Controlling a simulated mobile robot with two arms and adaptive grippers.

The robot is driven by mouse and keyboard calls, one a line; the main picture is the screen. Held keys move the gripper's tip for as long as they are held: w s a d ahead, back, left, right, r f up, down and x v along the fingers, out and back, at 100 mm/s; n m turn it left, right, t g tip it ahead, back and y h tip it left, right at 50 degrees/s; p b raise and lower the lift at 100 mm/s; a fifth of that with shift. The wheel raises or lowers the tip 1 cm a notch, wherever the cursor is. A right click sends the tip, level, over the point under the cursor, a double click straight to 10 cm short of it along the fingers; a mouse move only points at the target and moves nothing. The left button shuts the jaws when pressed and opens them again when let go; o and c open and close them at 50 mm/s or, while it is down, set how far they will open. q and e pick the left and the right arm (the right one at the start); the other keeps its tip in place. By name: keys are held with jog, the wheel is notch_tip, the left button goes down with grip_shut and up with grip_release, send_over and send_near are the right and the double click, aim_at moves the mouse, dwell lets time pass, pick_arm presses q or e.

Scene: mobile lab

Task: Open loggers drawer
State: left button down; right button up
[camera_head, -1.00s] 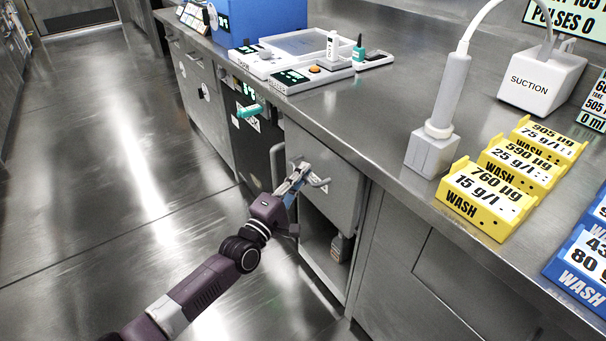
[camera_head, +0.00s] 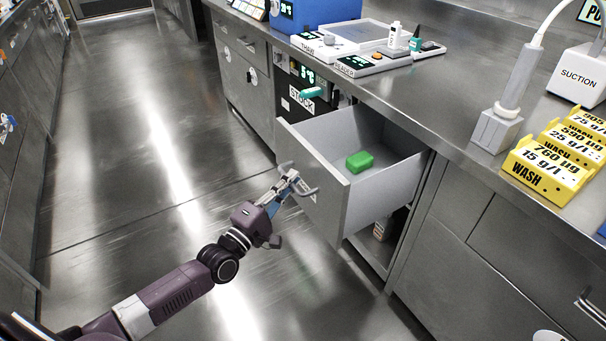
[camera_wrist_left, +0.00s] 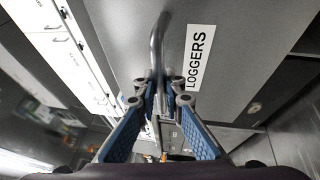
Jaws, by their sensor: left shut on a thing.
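The loggers drawer (camera_head: 320,185) is pulled well out from the counter front in the head view. A green block (camera_head: 360,161) lies on its floor. My left gripper (camera_head: 290,180) is shut on the drawer's handle (camera_head: 304,190) at the front panel. In the left wrist view, the gripper (camera_wrist_left: 158,82) closes around the curved metal handle (camera_wrist_left: 158,45), beside the LOGGERS label (camera_wrist_left: 197,55) on the drawer front (camera_wrist_left: 245,45). My right gripper is not in view.
The counter (camera_head: 450,112) runs above the drawer, with yellow WASH racks (camera_head: 545,172) and a suction unit (camera_head: 578,78) on it. An open compartment (camera_head: 375,250) lies below the drawer. A STOCK unit (camera_head: 302,98) stands left of it. The floor (camera_head: 130,170) at left is clear.

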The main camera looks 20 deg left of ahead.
pick_arm(q)
jog(key=shift+s+a, duration=0.75)
jog(key=shift+s, duration=0.2)
jog(key=c, duration=2)
grip_release()
jog(key=v, duration=1.2)
